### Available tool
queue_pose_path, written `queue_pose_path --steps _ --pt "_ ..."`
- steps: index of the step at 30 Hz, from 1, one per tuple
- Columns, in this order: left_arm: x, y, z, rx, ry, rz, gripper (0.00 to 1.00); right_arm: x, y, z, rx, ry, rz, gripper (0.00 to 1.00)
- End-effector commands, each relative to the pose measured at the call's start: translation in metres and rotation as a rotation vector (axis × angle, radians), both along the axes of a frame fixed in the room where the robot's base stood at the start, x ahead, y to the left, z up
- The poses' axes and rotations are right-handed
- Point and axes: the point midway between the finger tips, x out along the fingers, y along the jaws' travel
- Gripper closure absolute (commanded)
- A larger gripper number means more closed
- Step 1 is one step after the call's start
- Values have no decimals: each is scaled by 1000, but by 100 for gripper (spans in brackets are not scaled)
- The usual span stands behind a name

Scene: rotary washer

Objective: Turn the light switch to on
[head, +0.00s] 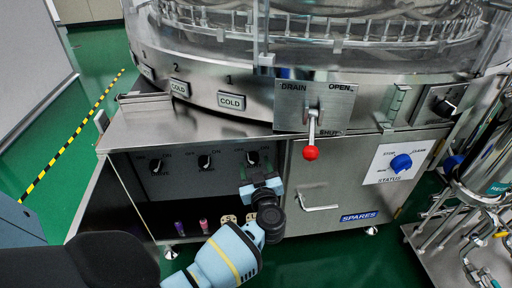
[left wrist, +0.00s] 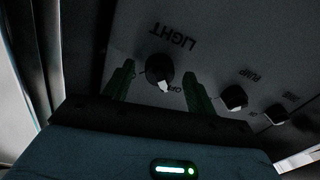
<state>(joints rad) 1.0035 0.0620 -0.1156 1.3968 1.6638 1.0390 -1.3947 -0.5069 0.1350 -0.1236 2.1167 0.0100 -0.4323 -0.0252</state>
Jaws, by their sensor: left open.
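The light switch is a round black knob with a white pointer (left wrist: 160,72), beneath the upside-down word LIGHT in the left wrist view. In the head view it is the rightmost knob (head: 253,158) on the dark recessed panel under the washer. My left gripper (head: 258,178) is just in front of and below that knob. In the left wrist view its two green fingers (left wrist: 158,70) are open, one on each side of the knob. I cannot tell whether they touch it. My right gripper is not in view.
Other knobs are the pump knob (left wrist: 234,96) and a third one (left wrist: 277,113). The steel counter edge (head: 190,140) overhangs the recess. A red-tipped drain lever (head: 311,152), a cabinet handle (head: 318,207) and a blue status knob (head: 401,162) are to the right. Small bottles (head: 203,225) stand below.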

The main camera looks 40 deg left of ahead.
Motion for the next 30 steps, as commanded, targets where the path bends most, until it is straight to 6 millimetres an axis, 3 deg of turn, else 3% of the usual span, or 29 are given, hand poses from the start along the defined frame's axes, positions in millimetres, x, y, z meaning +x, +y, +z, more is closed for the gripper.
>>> queue_pose_path --steps 11,22,30 --pt "5 6 1 -1 -2 0 44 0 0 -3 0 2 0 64" --pt "4 6 1 0 -1 1 88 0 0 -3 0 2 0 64" --pt "4 6 3 20 24 2 88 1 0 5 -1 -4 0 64"
